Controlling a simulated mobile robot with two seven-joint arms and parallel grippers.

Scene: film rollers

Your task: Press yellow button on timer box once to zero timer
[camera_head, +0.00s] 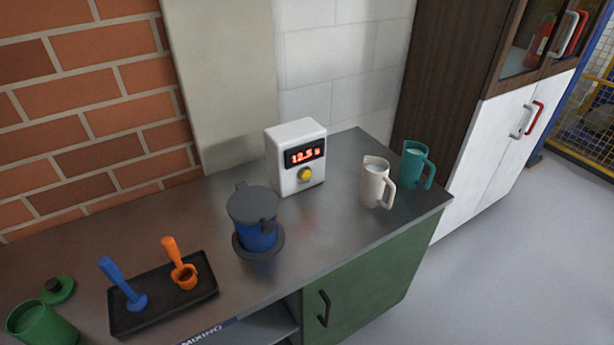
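The timer box (297,158) is a white upright box at the back of the grey countertop, near the wall. Its dark display shows red digits that look like 12.5 s. The round yellow button (304,174) is on its front face, just below the display, and nothing covers it. Neither of my grippers shows in the head view.
A blue canister with a dark lid (254,218) stands in front and left of the box. A white jug (375,184) and a teal jug (415,165) stand right. A black tray (203,290) holds blue and orange tools. A green container (40,325) is front left.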

